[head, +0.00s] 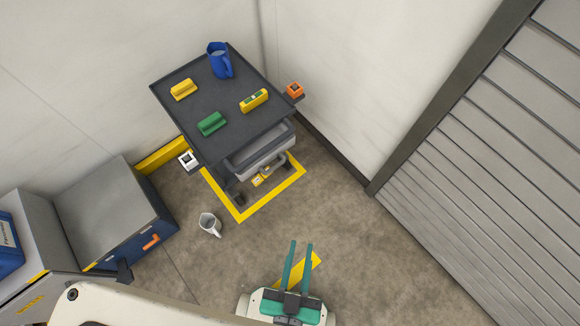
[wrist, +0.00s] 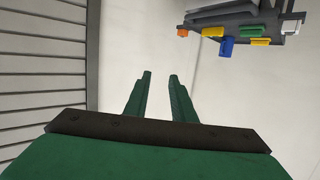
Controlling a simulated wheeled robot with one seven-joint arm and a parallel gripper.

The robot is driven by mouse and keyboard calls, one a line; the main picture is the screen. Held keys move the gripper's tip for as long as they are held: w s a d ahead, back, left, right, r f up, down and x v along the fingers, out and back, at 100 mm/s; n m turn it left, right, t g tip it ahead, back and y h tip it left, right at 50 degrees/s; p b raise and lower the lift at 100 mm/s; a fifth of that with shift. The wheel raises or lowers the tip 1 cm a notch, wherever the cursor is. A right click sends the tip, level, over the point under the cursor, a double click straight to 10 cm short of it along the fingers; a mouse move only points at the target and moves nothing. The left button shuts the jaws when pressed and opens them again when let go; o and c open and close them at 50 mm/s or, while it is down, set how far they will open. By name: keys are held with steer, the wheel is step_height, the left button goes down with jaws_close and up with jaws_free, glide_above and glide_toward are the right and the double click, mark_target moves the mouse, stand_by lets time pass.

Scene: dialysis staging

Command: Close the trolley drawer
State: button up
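The trolley (head: 205,85) has a dark grey top and stands in the corner of the walls. Its light grey drawer (head: 262,152) sticks out below the top's lower right edge, with a handle on its front; how far it is pulled out is hard to tell. My gripper (head: 301,244) has green fingers, apart and empty. It is below and right of the drawer front in the head view, not touching it. In the wrist view, my gripper (wrist: 160,76) is open with only wall between the fingers, and the trolley (wrist: 235,18) shows upside down at the upper right.
A white mug (head: 210,224) is on the floor left of my gripper. A grey-topped cabinet (head: 105,205) stands left; a slatted shutter (head: 490,170) is right.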

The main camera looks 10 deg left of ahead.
steer(key=w+a+f+m, duration=0.2)
steer(key=w+f+m, duration=0.25)
steer(key=f, duration=0.55)
steer(key=m+t+y, duration=0.1)
steer(key=m+y, duration=0.1)
steer(key=m, duration=0.9)
glide_toward(274, 170)
steer(key=w, duration=0.1)
steer(key=shift+n, duration=0.25)
steer(key=w, duration=0.3)
steer(key=w+a+f, duration=0.1)
steer(key=w, duration=0.6)
steer(key=shift+w+a+f, duration=0.1)
steer(key=shift+a+f, duration=0.05)
steer(key=shift+f, duration=0.25)
steer(key=shift+h, duration=0.3)
steer(key=shift+c, duration=0.2)
jaws_close()
